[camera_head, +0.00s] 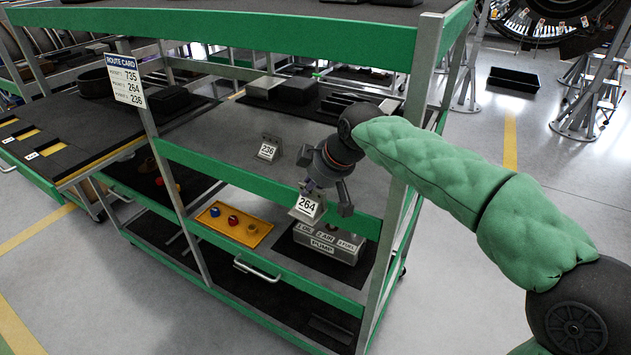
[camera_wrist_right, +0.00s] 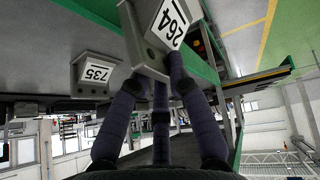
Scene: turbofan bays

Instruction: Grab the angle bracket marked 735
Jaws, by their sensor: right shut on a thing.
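The angle bracket marked 735 (camera_wrist_right: 97,74) is a grey part with a white label. It shows left of my fingers in the right wrist view, apart from them. My right gripper (camera_head: 326,196) is shut on the bracket marked 264 (camera_head: 307,205), at the green front edge of the middle shelf. In the right wrist view bracket 264 (camera_wrist_right: 164,30) sits between the fingertips. My left gripper is not in view.
A route card (camera_head: 126,84) on the left post lists 735, 264 and 236. Below are a yellow tray (camera_head: 234,225) with coloured caps and a grey pump box (camera_head: 328,244). Green rails and the right post (camera_head: 392,235) frame the shelf.

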